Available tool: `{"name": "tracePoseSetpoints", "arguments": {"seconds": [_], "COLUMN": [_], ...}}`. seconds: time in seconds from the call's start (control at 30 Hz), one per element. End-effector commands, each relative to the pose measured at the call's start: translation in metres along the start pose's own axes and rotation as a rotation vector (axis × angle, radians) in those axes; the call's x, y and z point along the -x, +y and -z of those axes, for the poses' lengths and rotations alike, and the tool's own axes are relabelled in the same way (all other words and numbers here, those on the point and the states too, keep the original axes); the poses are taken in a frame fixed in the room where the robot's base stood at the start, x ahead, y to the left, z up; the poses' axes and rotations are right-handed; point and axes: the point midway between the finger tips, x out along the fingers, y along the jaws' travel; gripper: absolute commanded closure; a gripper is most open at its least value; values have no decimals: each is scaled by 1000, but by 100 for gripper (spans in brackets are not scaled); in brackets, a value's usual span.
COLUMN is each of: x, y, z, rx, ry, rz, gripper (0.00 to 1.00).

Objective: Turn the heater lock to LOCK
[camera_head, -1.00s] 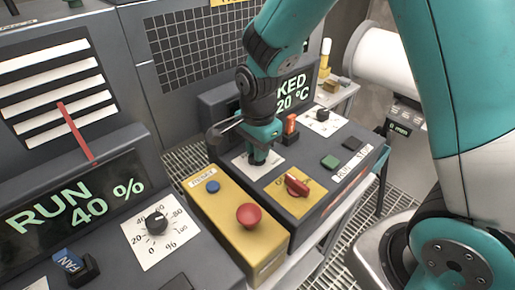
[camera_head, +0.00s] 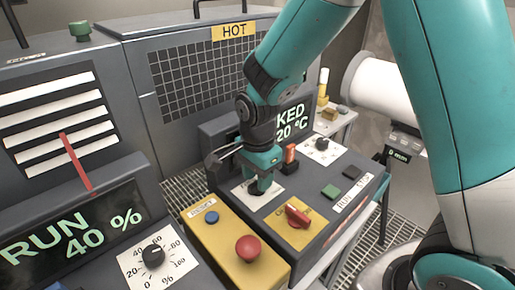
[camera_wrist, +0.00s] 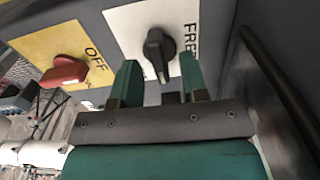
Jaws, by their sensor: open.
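The heater lock is a black knob (camera_wrist: 158,52) on a white plate (camera_wrist: 130,30) marked FREE, seen in the wrist view. The knob's pointer lies nearly along the picture's vertical, slightly tilted. My gripper (camera_wrist: 160,72) is open, with one teal finger on each side of the knob's lower end. I cannot tell whether either finger touches it. In the head view my gripper (camera_head: 263,185) reaches down over the white plate (camera_head: 246,196) and mostly hides the knob. A LOCK mark is not visible. The display (camera_head: 291,122) behind shows "KED" and "20 °C", partly hidden by my arm.
A red OFF knob (camera_head: 297,215) on a yellow plate sits close beside the lock. A yellow box with a red button (camera_head: 248,248) and blue button (camera_head: 211,217) stands to the left. An orange-red switch (camera_head: 290,153) and a dial (camera_head: 322,144) are behind.

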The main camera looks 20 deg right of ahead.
Motion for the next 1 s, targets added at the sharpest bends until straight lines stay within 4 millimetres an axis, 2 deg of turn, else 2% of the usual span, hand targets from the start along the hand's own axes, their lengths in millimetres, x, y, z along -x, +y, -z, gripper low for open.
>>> {"name": "tracePoseSetpoints", "arguments": {"seconds": [0.17, 0.4, 0.6, 0.8, 1.0], "x": [35, 98, 140, 162, 166], "y": [-1, -1, 0, 0, 1], "z": [0, 0, 0, 0, 0], "rx": [0, -1, -1, -2, -2], "ry": [0, 1, 1, 1, 1], "rz": [10, 11, 7, 5, 3], "gripper": [60, 60, 60, 60, 60]}}
